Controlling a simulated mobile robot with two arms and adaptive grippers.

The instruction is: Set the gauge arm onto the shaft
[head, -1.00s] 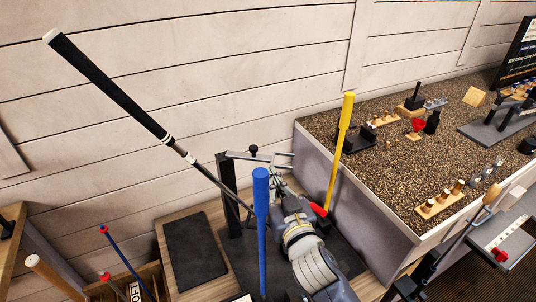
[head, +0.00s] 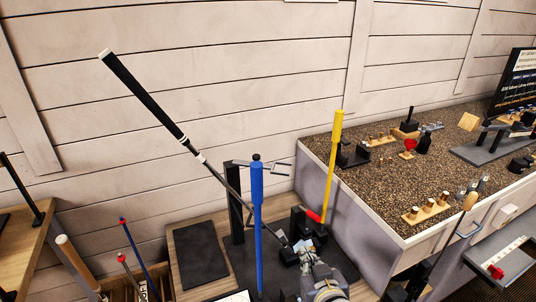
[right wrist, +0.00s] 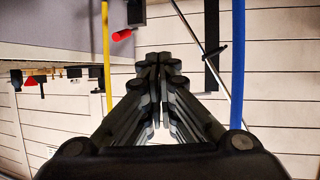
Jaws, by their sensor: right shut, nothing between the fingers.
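The club with a black grip (head: 145,97) leans up to the left. Its thin shaft (head: 214,172) runs down past a black post (head: 235,205). The grey gauge arm (head: 276,166), with a black knob, reaches right from the post's top, partly behind the blue upright club. I cannot tell whether it touches the shaft. My right gripper (head: 304,247) is shut and empty, low and right of the post, below the gauge arm. In the right wrist view its fingers (right wrist: 158,58) are together, with the shaft (right wrist: 186,22) to their right. My left gripper is not in view.
A blue club (head: 257,225) and a yellow club (head: 333,165) stand upright close to my right gripper. A red-handled clamp (head: 313,216) is beside the yellow one. A dark mat (head: 200,252) lies left of the post. A gravel-topped bench (head: 400,185) stands right.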

